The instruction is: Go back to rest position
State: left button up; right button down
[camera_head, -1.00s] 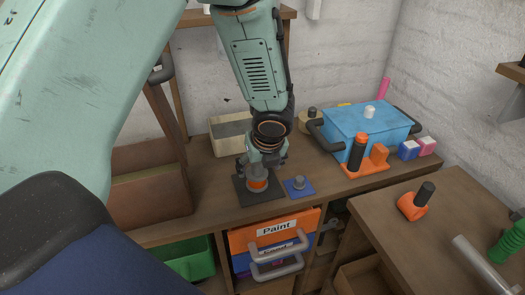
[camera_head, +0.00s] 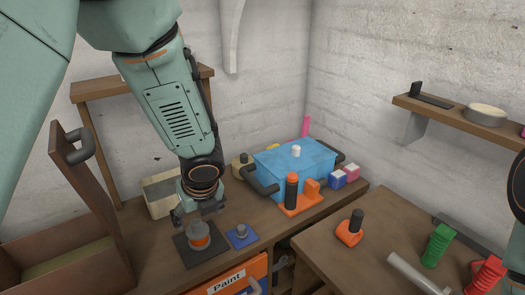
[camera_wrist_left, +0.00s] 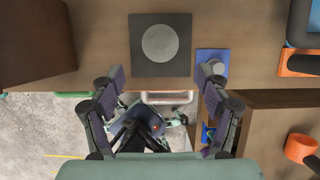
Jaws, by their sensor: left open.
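My left gripper (camera_head: 199,210) is open and empty. My right gripper is not in view; only a dark part shows at the right edge of the head view.
A blue plate (camera_head: 240,237) with a grey knob lies beside the dark plate. A blue lidded box (camera_head: 285,164) and an orange holder (camera_head: 310,195) stand behind right. A wooden tote (camera_head: 108,270) is at left. A second bench (camera_head: 320,245) holds several tools. A shelf (camera_head: 445,108) is at right.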

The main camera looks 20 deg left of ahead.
aim_at(198, 231)
pick_arm(q)
jog(key=b+x, duration=0.4)
jog(key=x, duration=0.7)
jog(key=shift+w+f, duration=0.1)
jog(key=shift+f, duration=0.1)
jog(key=shift+r, duration=0.5)
